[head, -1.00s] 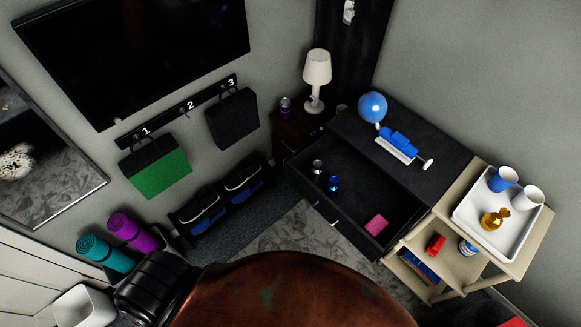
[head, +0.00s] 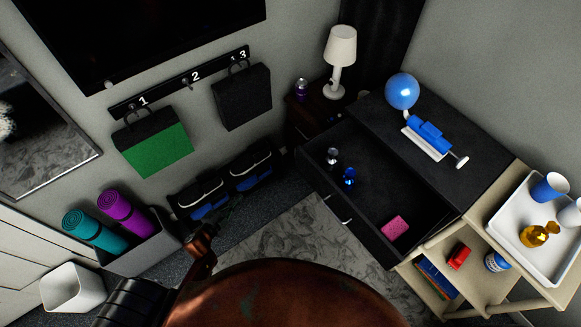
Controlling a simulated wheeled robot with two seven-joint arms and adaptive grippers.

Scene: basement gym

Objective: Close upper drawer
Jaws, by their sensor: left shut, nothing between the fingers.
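The black dresser (head: 462,135) stands at the right with its upper drawer (head: 372,203) pulled open. The drawer's front edge faces the lower left, and small light handles show on that side. Inside lie a dark silver-topped item (head: 332,157), a blue item (head: 349,178) and a pink block (head: 394,228). My left gripper (head: 228,212) is in front of the wall bags, left of the drawer and well apart from it. It is small and dark here, shut and empty. My right gripper is not in view.
A wooden cart (head: 478,222) with a white tray (head: 522,240) stands right beside the drawer's near end. A lamp (head: 339,55) stands behind the drawer. Yoga mats (head: 95,232) and a white bin (head: 72,288) are at the left. Grey floor lies clear before the drawer.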

